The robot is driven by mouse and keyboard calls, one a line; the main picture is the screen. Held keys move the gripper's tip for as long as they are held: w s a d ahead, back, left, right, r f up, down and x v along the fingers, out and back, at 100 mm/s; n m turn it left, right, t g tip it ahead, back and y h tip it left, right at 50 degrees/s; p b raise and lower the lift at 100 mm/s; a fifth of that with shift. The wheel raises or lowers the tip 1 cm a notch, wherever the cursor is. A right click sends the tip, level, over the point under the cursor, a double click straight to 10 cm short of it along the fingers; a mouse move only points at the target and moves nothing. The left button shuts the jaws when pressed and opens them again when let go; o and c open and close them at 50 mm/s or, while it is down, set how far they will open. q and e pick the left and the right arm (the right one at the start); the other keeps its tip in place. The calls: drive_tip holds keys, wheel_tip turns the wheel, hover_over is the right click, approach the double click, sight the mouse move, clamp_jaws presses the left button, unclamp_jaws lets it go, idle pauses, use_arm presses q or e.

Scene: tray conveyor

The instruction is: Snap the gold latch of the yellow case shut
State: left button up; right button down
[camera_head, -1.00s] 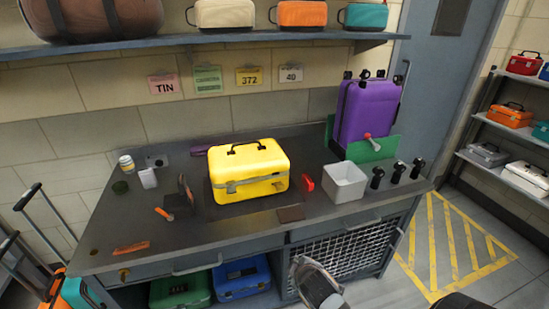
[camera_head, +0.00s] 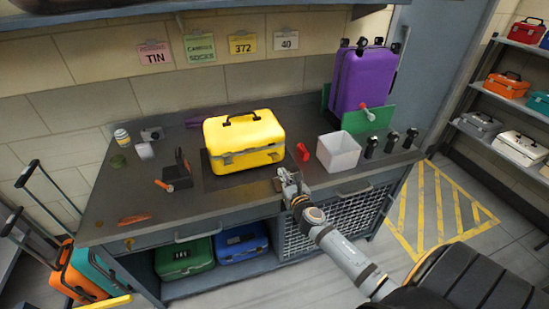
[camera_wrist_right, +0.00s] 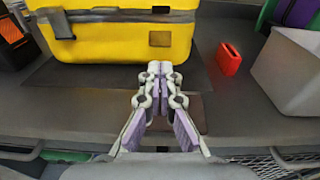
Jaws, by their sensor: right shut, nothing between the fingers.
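The yellow case (camera_head: 245,140) stands on the dark bench with its lid down and black handle up. It also fills the top of the right wrist view (camera_wrist_right: 115,45). A grey band crosses its front, with a grey latch (camera_wrist_right: 62,24) at the left. A small brownish-gold square plate (camera_wrist_right: 160,38) is on the front, further right; I cannot tell whether it belongs to the gold latch or whether that latch is open. My right gripper (camera_wrist_right: 160,72) is shut and empty, its tips just in front of and below that plate. It also shows in the head view (camera_head: 283,178). My left gripper is out of view.
A red object (camera_head: 303,152) and a white bin (camera_head: 338,152) stand right of the case. A purple suitcase (camera_head: 364,80) is behind the bin. Several black-topped items stand at the bench's right end. A black tool holder (camera_head: 178,172) is at left.

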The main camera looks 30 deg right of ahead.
sight(274, 157)
drive_tip(key=w+f, duration=0.1)
drive_tip(key=w+f+b, duration=0.1)
drive_tip(key=shift+w+d, duration=0.3)
drive_tip(key=shift+w, duration=0.1)
drive_tip(key=shift+w+r, duration=0.15)
drive_tip(key=shift+x, duration=1.05)
drive_tip(key=shift+r+x, duration=0.15)
drive_tip(key=shift+x, duration=1.1)
drive_tip(key=shift+r+x, duration=0.1)
drive_tip(key=shift+x, duration=1.15)
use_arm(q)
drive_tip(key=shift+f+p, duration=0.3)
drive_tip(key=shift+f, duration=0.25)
use_arm(e)
drive_tip(key=shift+v, duration=1.35)
drive_tip(key=shift+f, duration=0.15)
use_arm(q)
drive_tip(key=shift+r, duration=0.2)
